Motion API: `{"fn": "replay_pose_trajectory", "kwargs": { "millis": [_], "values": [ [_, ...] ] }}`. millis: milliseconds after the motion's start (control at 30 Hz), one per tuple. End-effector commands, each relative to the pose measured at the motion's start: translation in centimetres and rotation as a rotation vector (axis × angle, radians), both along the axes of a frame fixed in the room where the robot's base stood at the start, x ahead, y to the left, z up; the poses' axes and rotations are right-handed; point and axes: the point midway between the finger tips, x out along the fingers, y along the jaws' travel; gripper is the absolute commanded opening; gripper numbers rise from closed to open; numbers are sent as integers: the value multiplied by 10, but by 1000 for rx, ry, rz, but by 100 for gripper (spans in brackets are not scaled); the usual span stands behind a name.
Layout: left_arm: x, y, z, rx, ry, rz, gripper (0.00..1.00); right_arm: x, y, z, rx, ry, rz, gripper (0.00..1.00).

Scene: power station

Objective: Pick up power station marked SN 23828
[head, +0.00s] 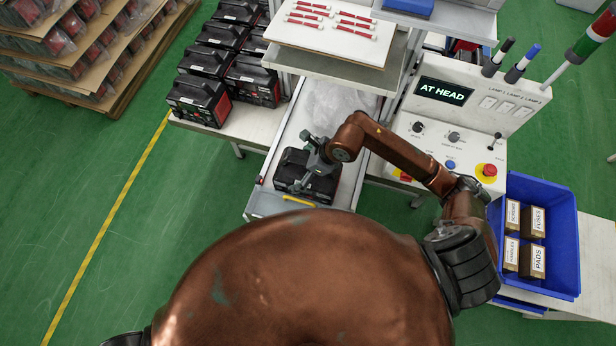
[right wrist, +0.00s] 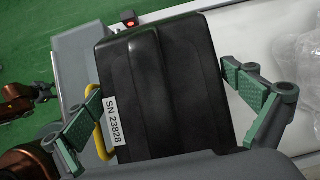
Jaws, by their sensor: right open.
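The power station marked SN 23828 (head: 292,180) is a black box in the near end of a white tray (head: 258,192). In the right wrist view the power station (right wrist: 165,85) fills the middle, with its white SN 23828 label facing left. My right gripper (head: 318,152) is over the power station. Its green-padded fingers are open, one on each side of the black body, in the right wrist view (right wrist: 168,108). A gap shows at the right finger; contact at the left finger is hard to tell.
Several other power stations (head: 198,100) stand on the bench at upper left. A clear plastic bag (head: 340,100) lies behind in the tray. A shelf (head: 335,62) overhangs it. The control panel (head: 445,145) and blue bin (head: 565,235) are at right.

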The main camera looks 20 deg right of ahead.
Motion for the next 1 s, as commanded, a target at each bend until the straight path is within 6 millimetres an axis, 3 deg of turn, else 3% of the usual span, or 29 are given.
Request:
{"fn": "replay_pose_trajectory", "kwargs": {
  "millis": [533, 1000],
  "values": [
    [-1, 0, -4, 0, 2, 0, 40, 0, 0, -3, 0, 0, 0, 100],
    [-2, 0, -4, 0, 3, 0, 40, 0, 0, -4, 0, 1, 0, 68]
  ]
}}
